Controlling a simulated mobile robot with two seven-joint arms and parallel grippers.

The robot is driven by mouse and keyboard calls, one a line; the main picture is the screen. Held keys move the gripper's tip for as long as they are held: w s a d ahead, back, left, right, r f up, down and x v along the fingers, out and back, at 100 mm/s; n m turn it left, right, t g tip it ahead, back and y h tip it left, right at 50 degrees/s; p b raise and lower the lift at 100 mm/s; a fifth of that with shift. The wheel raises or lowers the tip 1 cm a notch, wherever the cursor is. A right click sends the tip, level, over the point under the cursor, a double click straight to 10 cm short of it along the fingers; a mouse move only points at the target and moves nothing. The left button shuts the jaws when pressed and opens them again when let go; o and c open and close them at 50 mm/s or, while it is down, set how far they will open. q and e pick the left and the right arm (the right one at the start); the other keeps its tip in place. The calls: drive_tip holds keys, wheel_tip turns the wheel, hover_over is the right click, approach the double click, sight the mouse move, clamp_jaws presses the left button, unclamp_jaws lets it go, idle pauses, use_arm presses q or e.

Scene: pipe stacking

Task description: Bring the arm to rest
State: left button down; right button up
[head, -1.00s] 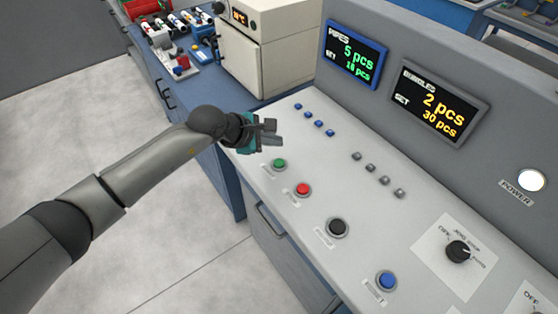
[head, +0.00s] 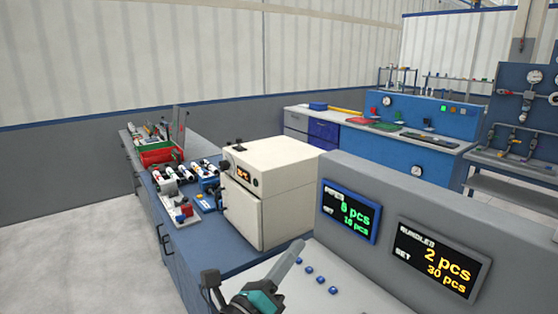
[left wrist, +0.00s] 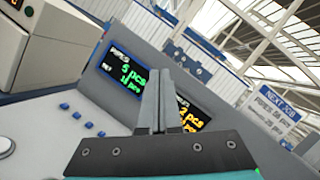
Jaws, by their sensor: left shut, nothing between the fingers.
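My left gripper (head: 296,246) is at the bottom of the head view, over the near part of the light control panel (head: 345,285). Its grey fingers point up and are shut together with nothing between them. The closed fingers also show in the left wrist view (left wrist: 158,80), in front of the pipes display (left wrist: 122,72) and partly covering the bundles display (left wrist: 190,118). My right gripper is in neither view.
The pipes display (head: 348,211) and bundles display (head: 436,260) stand on the panel's grey upright. Blue buttons (head: 309,269) lie right of the gripper. A cream oven (head: 270,190) and a red bin (head: 160,156) stand on the blue bench behind. Open floor lies left.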

use_arm(q)
drive_tip(key=s+a+f+n+g+y, duration=0.1)
drive_tip(key=s+a+f+n+y, duration=0.3)
drive_tip(key=a+n+y, duration=0.6)
drive_tip(key=s+a+f+n+g+y, duration=0.1)
drive_tip(key=a+f+n+y, duration=0.6)
drive_tip(key=n, duration=0.7)
drive_tip(key=s+a+f+n+g+h, duration=0.1)
drive_tip(key=s+f+n+g+h, duration=0.35)
drive_tip(key=s, duration=0.65)
drive_tip(key=s+a+f+n+g+h, duration=0.1)
drive_tip(key=s+f+n+g, duration=0.45)
drive_tip(key=s, duration=0.55)
wheel_tip(320, 180, down, 28)
drive_tip(key=s+m+g+b, duration=0.2)
drive_tip(key=s+g+b, duration=0.1)
drive_tip(key=b, duration=0.2)
drive_tip(key=s+a+f+b, duration=0.2)
drive_tip(key=s+f+b, duration=0.1)
drive_tip(key=s+f, duration=1.1)
wheel_tip(320, 180, down, 3)
drive_tip(key=shift+s+f+g+y, duration=0.15)
drive_tip(key=shift+s+g+y, duration=0.15)
drive_tip(key=shift+g+y, duration=0.1)
